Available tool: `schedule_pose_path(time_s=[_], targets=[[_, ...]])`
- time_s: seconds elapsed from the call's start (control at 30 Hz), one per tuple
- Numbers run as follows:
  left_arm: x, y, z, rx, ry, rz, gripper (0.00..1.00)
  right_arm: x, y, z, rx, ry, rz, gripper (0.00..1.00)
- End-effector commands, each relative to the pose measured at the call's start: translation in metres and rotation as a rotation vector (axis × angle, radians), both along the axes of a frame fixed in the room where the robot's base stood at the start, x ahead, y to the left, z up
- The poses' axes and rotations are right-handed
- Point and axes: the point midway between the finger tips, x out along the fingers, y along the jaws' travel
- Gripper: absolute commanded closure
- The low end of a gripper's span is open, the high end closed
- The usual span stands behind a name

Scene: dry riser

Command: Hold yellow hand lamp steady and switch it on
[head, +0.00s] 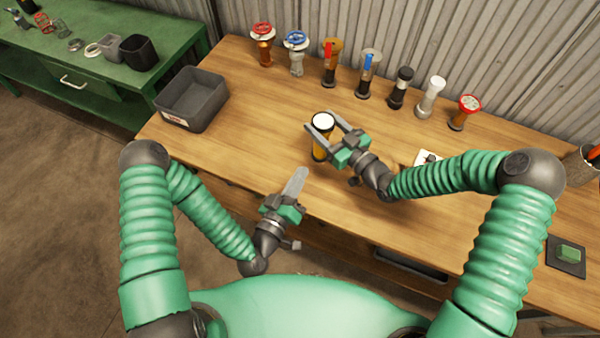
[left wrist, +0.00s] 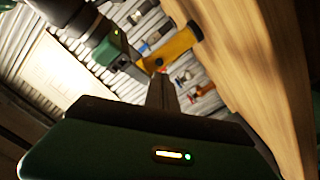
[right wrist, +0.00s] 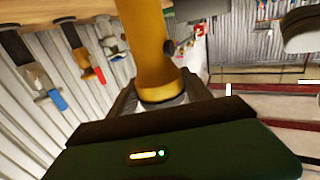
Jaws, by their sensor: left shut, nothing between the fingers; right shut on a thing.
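The yellow hand lamp (head: 320,147) stands upright on the wooden bench in the head view, with a white round top. My right gripper (head: 325,127) is shut on the lamp, its fingers on either side near the top. In the right wrist view the lamp's yellow body (right wrist: 148,45) fills the space beyond the fingers, with a small dark knob (right wrist: 169,47) on its side. My left gripper (head: 298,180) is shut and empty, in front of the lamp and apart from it. The lamp (left wrist: 170,48) also shows beyond my left fingertips (left wrist: 162,85) in the left wrist view.
A dark grey bin (head: 190,98) sits at the bench's left end. Several valves and fittings, such as a red-wheeled one (head: 263,45), stand in a row along the back. A white plate (head: 428,158) lies right of the lamp. The bench between bin and lamp is clear.

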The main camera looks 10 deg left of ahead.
Motion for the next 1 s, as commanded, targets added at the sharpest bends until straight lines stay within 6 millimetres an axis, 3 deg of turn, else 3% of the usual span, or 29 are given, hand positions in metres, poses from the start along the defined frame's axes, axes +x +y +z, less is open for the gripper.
schedule_pose_path(time_s=[0.3,0.43,0.63,0.83,1.0], targets=[[0.000,0.000,0.000,0.949,-0.329,-0.003,1.00,0.000,0.000,-0.001,-0.001,0.001,-0.001,0.99],[0.000,0.000,0.000,1.219,-0.422,-0.004,1.00,0.000,0.000,-0.001,-0.001,0.001,-0.001,0.99],[0.007,-0.002,0.000,1.373,-0.476,-0.002,1.00,0.000,0.000,-0.001,-0.001,0.001,-0.001,0.99],[0.041,-0.013,0.001,1.374,-0.476,0.000,1.00,0.000,0.000,0.000,-0.001,0.001,-0.001,0.99],[0.056,-0.019,0.000,1.373,-0.475,-0.004,1.00,0.000,0.000,0.000,-0.001,0.001,-0.001,0.99]])
